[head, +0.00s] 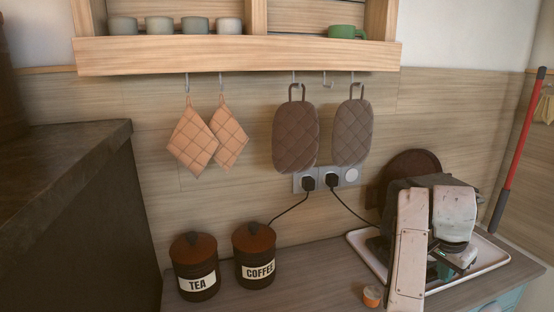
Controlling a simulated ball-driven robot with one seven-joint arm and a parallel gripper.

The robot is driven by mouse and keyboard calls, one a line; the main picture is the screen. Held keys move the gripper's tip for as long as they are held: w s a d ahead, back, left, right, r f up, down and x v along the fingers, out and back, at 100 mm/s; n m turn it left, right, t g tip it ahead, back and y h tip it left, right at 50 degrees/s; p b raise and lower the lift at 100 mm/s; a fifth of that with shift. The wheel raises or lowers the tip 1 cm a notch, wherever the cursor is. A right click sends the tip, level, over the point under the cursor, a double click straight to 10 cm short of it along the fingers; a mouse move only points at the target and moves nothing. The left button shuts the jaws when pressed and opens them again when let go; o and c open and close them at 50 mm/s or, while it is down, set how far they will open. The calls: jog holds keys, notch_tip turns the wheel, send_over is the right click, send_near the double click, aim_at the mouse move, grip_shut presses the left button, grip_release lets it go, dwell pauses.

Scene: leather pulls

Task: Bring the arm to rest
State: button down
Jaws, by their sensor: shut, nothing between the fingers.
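My arm stands at the right of the head view, in front of the white tray. My gripper (449,266) is at its end, pointing down over the tray, below the pale worn wrist housing. It is shut and holds nothing that I can see. The fingers are small and dark here, so their exact gap to the tray cannot be told.
The tray (492,261) lies on the counter (318,272), partly hidden by my arm. A tea canister (195,268) and coffee canister (254,258) stand left. A small orange item (372,296) sits beside my arm. Oven mitts (296,135) hang beneath the shelf (240,55). Plugged cables reach down.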

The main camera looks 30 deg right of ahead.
jog(key=s+a+f+n+t, duration=0.1)
jog(key=s+a+f+n, duration=0.1)
jog(key=a+f+n, duration=0.45)
jog(key=s+a+f+n, duration=0.3)
jog(key=a+f, duration=0.5)
jog(key=a, duration=0.1)
jog(key=s+a+f+n+y, duration=0.1)
jog(key=s+a+f+n, duration=0.2)
jog(key=a, duration=0.5)
jog(key=s+a+f+n+y, duration=0.2)
jog(key=s+a+f+n, duration=0.2)
jog(key=s+a, duration=0.4)
jog(key=shift+s+a+n+y, duration=0.25)
jog(key=shift+n+y, duration=0.05)
jog(key=shift+n, duration=0.35)
